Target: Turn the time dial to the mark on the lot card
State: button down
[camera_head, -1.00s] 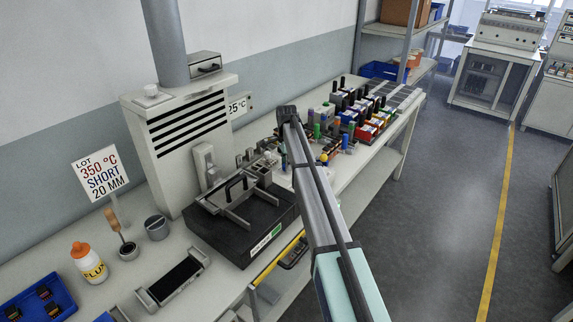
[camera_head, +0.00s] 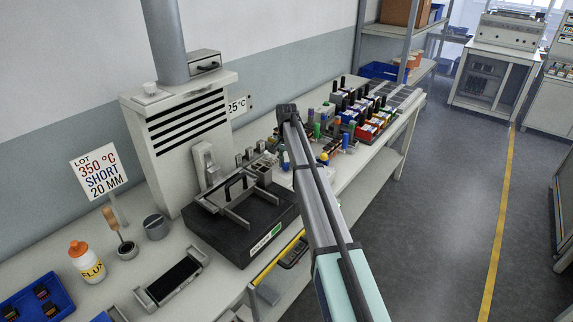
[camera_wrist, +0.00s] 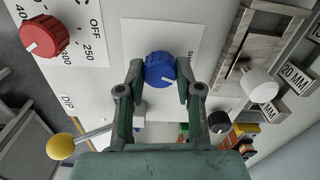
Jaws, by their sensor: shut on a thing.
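The lot card (camera_head: 99,174) stands upright at the left of the bench and reads 350 °C, SHORT, 20 MM. In the wrist view the blue time dial (camera_wrist: 160,70) sits on a white plate (camera_wrist: 140,32). My gripper (camera_wrist: 160,76) is shut on the blue dial, one finger on each side. In the head view my arm hides the dial.
A red dial (camera_wrist: 44,36) with temperature marks is at the upper left of the wrist view. A yellow-ball lever (camera_wrist: 61,146) labelled DIP, a black knob (camera_wrist: 219,122) and a white knob (camera_wrist: 259,86) by a 20 MM label are nearby. The dark solder unit (camera_head: 243,228) stands left of my arm.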

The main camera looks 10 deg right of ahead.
aim_at(286, 164)
jog(key=shift+f+n, duration=0.1)
jog(key=shift+n, duration=1.9)
jog(key=c, duration=0.8)
grip_release()
jog(key=shift+o, duration=0.2)
notch_tip(286, 164, up, 12)
